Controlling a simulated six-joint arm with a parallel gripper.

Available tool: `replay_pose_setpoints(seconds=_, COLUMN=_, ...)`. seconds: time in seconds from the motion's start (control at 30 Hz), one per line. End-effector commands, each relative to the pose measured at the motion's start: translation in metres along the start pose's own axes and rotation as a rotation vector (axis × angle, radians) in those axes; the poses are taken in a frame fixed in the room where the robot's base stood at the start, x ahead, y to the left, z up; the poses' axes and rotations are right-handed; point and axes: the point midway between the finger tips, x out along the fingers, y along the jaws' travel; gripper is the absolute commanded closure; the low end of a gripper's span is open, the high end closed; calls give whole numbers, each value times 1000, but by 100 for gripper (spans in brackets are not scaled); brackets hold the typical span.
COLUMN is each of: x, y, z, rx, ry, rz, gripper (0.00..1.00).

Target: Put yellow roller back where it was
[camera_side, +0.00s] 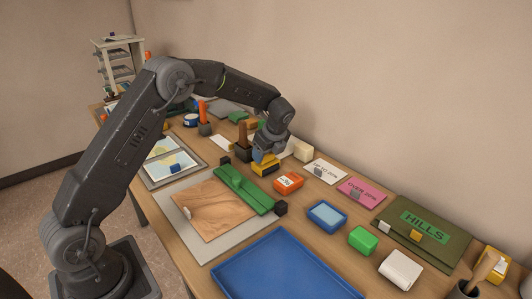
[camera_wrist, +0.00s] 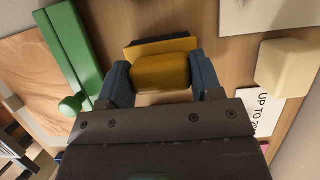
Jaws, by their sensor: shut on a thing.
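My gripper (camera_side: 267,153) points down over the back middle of the table, behind the green bar. Its blue fingers are shut on a rounded yellow piece, which I take to be the yellow roller (camera_wrist: 160,73). In the wrist view the piece sits between the two fingertips (camera_wrist: 163,85). A dark piece with a yellow top (camera_wrist: 160,46) shows just beyond it; I cannot tell whether it is part of the roller or a separate holder. In the side view the yellow and dark block (camera_side: 265,169) is at the fingertips, close to the table. Contact below is hidden.
A green bar (camera_side: 243,190) lies across a wooden board (camera_side: 212,210). An orange box (camera_side: 288,182), a cream block (camera_side: 303,151) and a white card (camera_side: 325,171) are close to the right. A blue tray (camera_side: 285,268) fills the front. Dark holders with handles stand behind left.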

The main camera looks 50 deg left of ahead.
Motion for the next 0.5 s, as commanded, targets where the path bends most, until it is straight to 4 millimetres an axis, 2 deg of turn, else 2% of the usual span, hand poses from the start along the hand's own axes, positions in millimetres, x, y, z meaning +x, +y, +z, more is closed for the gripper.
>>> replay_pose_setpoints(seconds=0.3, x=3, y=0, z=-1, rx=0, ry=0, rz=-1, gripper=79)
replay_pose_setpoints(seconds=0.33, x=3, y=0, z=-1, rx=0, ry=0, rz=0, gripper=38)
replay_pose_setpoints(seconds=0.5, x=3, y=0, z=-1, rx=0, ry=0, rz=0, gripper=22)
